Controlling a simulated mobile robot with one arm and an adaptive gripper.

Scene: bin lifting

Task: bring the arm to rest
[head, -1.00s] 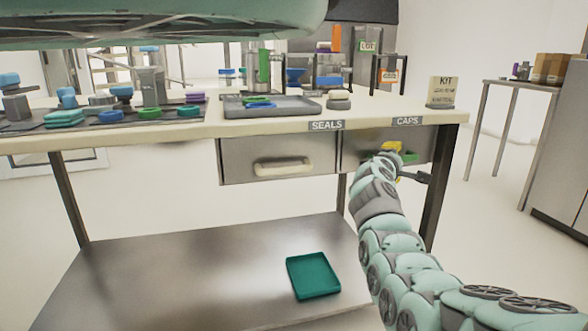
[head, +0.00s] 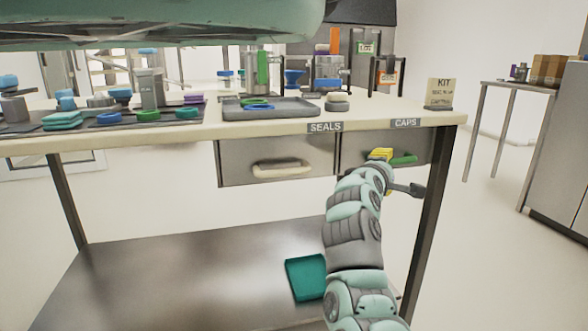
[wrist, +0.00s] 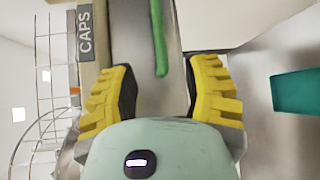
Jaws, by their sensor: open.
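My gripper (wrist: 160,95) is open and empty in the wrist view, its yellow fingers spread on either side of the grey CAPS drawer front. The green handle (wrist: 159,40) of that drawer lies just ahead of the fingertips, not between them. In the head view my gripper (head: 381,155) shows as a small yellow part in front of the CAPS drawer (head: 354,150), left of its green handle (head: 404,159). My arm reaches up from the bottom right and hides part of the drawer and shelf. The drawer looks shut.
The SEALS drawer (head: 230,165) is beside it on the left. A teal tray (head: 303,277) lies on the lower shelf (head: 190,280), partly behind my arm. The bench top (head: 390,112) holds a grey tray, rings and a KIT sign (head: 439,92). Floor to the right is clear.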

